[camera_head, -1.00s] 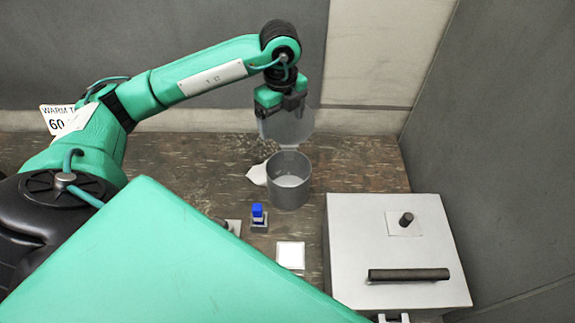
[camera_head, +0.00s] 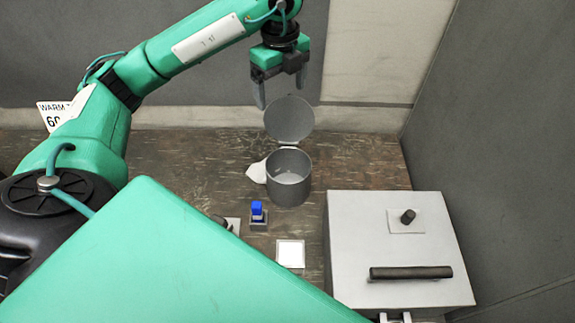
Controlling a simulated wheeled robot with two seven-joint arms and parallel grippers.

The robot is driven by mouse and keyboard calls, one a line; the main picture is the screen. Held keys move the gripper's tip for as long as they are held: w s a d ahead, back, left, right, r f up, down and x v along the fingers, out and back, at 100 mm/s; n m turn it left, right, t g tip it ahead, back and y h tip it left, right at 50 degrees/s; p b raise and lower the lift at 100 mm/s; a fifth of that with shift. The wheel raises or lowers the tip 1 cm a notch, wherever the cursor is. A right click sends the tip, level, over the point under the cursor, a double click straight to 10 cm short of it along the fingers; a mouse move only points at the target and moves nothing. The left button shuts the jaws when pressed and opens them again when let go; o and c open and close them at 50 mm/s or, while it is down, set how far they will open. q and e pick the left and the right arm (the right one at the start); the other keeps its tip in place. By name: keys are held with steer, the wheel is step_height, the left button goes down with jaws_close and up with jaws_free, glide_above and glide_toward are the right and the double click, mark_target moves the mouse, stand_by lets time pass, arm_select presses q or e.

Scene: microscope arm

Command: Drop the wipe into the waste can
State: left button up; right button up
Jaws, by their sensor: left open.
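The grey waste can (camera_head: 289,192) stands upright on the bench, with its round lid (camera_head: 289,118) raised open at the back. A crumpled white piece, which looks like the wipe (camera_head: 257,172), is at the can's left side, low down. I cannot tell if it touches the can. The can's inside shows a pale bottom, and I cannot make out its contents. My left gripper (camera_head: 280,92) is open and empty, above the lid, with its fingers pointing down and spread apart. My right gripper does not show.
A blue-topped item (camera_head: 257,212) stands in front of the can, with a white square (camera_head: 290,253) nearer me. A grey box (camera_head: 350,230) with a dark handle fills the right front. Walls close off the back and right. The bench right of the can is clear.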

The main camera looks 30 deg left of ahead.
arm_select(q)
step_height(320, 180, up, 8)
steer(key=shift+f, duration=0.25)
stand_by(0.4)
stand_by(0.4)
